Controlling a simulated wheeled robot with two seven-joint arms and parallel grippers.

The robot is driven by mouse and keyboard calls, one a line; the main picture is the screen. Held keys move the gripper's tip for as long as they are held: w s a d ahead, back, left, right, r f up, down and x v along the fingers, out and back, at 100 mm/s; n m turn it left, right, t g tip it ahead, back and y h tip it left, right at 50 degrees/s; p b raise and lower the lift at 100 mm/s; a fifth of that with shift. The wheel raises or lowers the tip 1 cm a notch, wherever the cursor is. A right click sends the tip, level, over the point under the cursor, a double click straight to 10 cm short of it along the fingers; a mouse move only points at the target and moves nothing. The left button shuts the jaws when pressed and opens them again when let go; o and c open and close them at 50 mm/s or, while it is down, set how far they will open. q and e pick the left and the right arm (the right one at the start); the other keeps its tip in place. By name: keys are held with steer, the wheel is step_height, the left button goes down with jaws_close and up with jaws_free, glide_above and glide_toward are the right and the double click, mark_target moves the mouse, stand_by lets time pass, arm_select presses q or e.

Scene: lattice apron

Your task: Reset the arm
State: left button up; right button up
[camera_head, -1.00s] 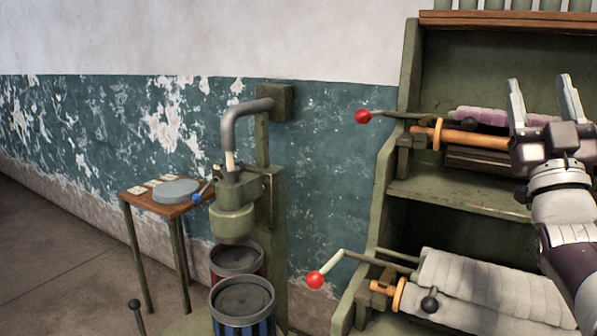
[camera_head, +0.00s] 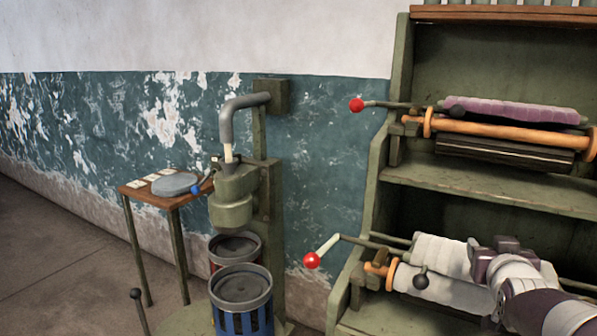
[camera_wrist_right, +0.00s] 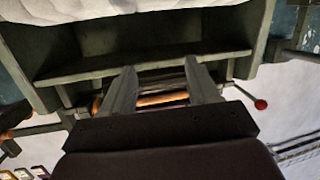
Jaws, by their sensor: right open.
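My right arm comes in from the lower right in the head view. Its gripper (camera_head: 503,262) is now low, in front of the grey-white cloth roll (camera_head: 440,272) on the lower shelf, and hides part of it. Its fingers are hard to make out there. In the right wrist view the two fingers (camera_wrist_right: 161,70) stand apart with nothing held between them. An orange roller (camera_wrist_right: 160,99) shows behind the gap. My left gripper is in neither view.
The green shelf rack (camera_head: 470,178) carries an upper orange roller (camera_head: 500,136) with a mauve cloth (camera_head: 515,110). Red-knobbed cranks (camera_head: 357,105) stick out left. A green press (camera_head: 232,200) stands over drums (camera_head: 240,287). A small wooden table (camera_head: 165,196) is at left.

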steer(key=a+f+g, duration=0.1)
steer(key=f, duration=0.2)
steer(key=s+a+f+g+y, duration=0.1)
steer(key=f, duration=0.2)
steer(key=s+a+f+g+b, duration=0.1)
steer(key=f, duration=0.2)
steer(key=shift+s+f+y, duration=0.15)
steer(key=shift+f+y, duration=0.1)
steer(key=shift+y, duration=0.05)
steer(key=s+a+f+n+g+y+b, duration=0.1)
steer(key=s+a+f+g+b, duration=0.15)
steer(key=s+a+f, duration=0.5)
steer(key=s+a+f+n+g+y+b, duration=0.15)
steer(key=s+f+g, duration=0.3)
steer(key=f, duration=0.55)
steer(key=s+a+f+n+g+y+b, duration=0.1)
steer(key=s+a+f+g+y+b, duration=0.15)
steer(key=s+a+f, duration=0.45)
step_height(320, 180, up, 27)
steer(key=w+h+p, duration=0.1)
steer(key=p, duration=2.7)
steer(key=shift+d, duration=0.35)
steer(key=shift+r+g, duration=0.1)
steer(key=shift+g, duration=0.15)
